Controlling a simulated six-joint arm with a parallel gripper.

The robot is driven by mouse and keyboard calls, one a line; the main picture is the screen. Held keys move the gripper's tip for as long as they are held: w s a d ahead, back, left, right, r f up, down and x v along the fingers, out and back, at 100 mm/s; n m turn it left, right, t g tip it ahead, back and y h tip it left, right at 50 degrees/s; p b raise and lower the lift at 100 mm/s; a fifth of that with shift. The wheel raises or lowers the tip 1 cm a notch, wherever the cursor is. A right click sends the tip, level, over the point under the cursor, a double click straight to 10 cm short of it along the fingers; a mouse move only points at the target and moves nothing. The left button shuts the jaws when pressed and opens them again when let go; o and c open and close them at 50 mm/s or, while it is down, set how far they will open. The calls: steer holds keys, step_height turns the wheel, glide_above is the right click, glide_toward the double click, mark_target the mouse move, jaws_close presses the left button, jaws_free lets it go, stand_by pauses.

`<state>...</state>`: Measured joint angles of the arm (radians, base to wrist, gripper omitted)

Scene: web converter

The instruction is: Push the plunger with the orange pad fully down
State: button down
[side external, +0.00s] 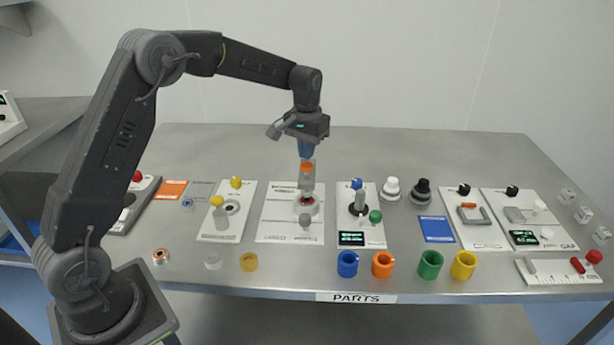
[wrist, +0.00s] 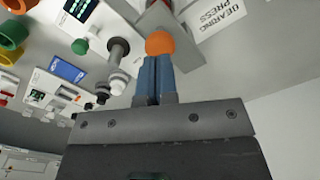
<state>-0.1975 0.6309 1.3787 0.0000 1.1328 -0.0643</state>
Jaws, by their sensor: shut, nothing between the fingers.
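The orange pad (side external: 307,166) tops a grey plunger (side external: 307,181) that stands upright on the white bearing press plate (side external: 272,228). My gripper (side external: 306,156) points down with its blue fingers shut and empty, right above the pad. In the wrist view the pad (wrist: 160,43) shows at the tips of my shut fingers (wrist: 155,58). I cannot tell whether they touch it.
To the left is a plate with a yellow-knobbed part (side external: 218,203). To the right is a plate with a grey post (side external: 360,200) and a green knob (side external: 375,216). Several coloured cups, including a blue one (side external: 347,264), line the front. The back of the table (side external: 400,150) is clear.

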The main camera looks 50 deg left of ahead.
stand_by(0.5)
step_height(320, 180, up, 6)
stand_by(0.6)
steer(key=shift+r, duration=0.1)
steer(key=s+d+r+m+t, duration=0.1)
steer(key=s+d+r, duration=0.2)
steer(key=s, duration=0.4)
steer(key=s+d+r+t, duration=0.2)
steer(key=s+d+r, duration=0.1)
steer(key=s, duration=0.5)
steer(key=s+d+r+m+t, duration=0.1)
steer(key=s+d+r, duration=0.2)
steer(key=s, duration=0.4)
steer(key=s+d+f+m+t, duration=0.1)
steer(key=s+f, duration=0.3)
steer(key=s, duration=0.5)
steer(key=shift+t, duration=0.3)
